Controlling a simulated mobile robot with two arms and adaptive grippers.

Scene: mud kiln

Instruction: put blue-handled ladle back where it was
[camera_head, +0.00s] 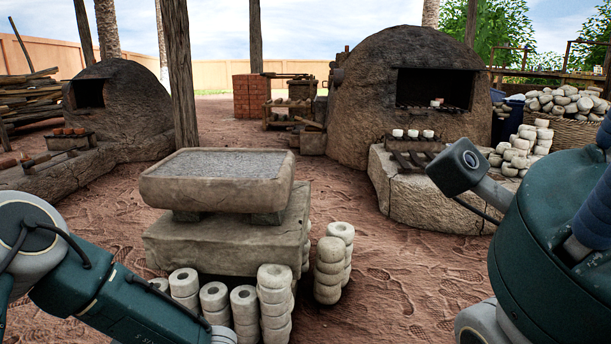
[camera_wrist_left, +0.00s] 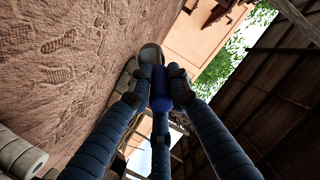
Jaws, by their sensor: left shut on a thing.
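The blue-handled ladle shows by its dark blue handle (camera_wrist_left: 161,92) in the left wrist view. My left gripper (camera_wrist_left: 161,74) is shut on this handle, with a ribbed dark blue finger on each side. In the head view the ladle cannot be made out. My arm parts show there at the left and right edges, and no fingertips are clear.
A stone trough (camera_head: 216,183) stands on a stone block (camera_head: 220,242), with stacked clay rings (camera_head: 274,305) in front. A domed kiln (camera_head: 375,90) and a low stone ledge (camera_head: 400,195) stand at the back right. A basket of pale stones (camera_head: 565,130) is at the far right. Bare ground lies right of the trough.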

